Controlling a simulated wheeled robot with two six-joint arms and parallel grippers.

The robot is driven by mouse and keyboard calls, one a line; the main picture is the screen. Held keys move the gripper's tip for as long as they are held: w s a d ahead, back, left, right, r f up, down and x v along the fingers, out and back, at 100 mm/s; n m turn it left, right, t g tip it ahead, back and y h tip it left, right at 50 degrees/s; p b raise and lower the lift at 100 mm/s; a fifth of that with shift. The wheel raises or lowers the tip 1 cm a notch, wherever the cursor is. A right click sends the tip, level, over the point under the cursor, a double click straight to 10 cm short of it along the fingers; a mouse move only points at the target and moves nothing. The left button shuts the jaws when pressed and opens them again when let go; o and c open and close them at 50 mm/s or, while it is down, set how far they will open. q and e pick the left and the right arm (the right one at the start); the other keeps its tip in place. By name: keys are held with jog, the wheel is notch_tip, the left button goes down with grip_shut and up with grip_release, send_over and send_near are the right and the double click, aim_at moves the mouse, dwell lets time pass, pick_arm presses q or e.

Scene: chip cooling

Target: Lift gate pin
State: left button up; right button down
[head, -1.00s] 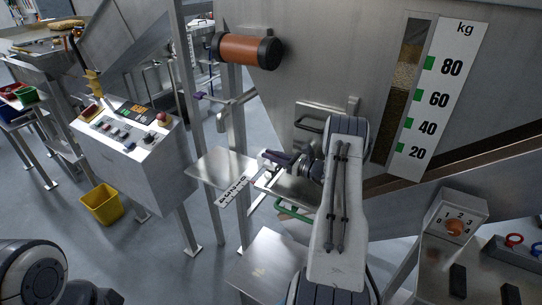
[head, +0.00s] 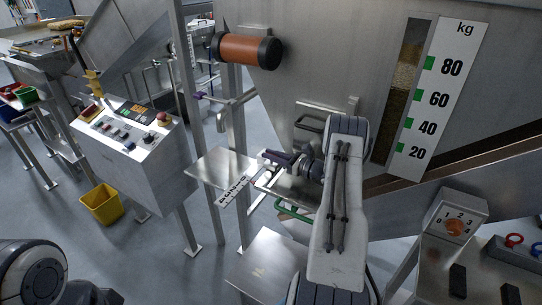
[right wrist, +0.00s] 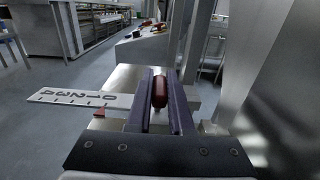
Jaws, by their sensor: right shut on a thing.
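My right gripper (head: 268,157) reaches left across the front of the steel hopper, above a small steel plate. In the right wrist view its two dark fingers (right wrist: 160,95) are shut on a dark red, rounded pin or knob (right wrist: 159,92), which I take as the gate pin. The pin's lower end is hidden by the fingers. In the head view the pin is too small and covered to make out. A white scale strip with numbers (head: 234,191) sticks out beside the gripper; it also shows in the right wrist view (right wrist: 75,97). My left gripper is not in view.
The steel hopper (head: 300,80) with a kg scale (head: 437,100) stands close behind the gripper. A green handle (head: 292,211) is just below it. Steel posts (head: 232,120) stand to the left. A control box (head: 130,150) and yellow bin (head: 101,204) are farther left.

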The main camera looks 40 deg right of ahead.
notch_tip(320, 180, up, 2)
jog(key=shift+r, duration=0.1)
jog(key=c, duration=0.8)
grip_release()
jog(key=b+v, duration=0.2)
jog(key=v, duration=0.7)
jog(key=shift+s+d, duration=0.15)
jog(key=shift+s, duration=0.05)
jog(key=shift+s+d, duration=0.2)
jog(key=shift+s, duration=0.35)
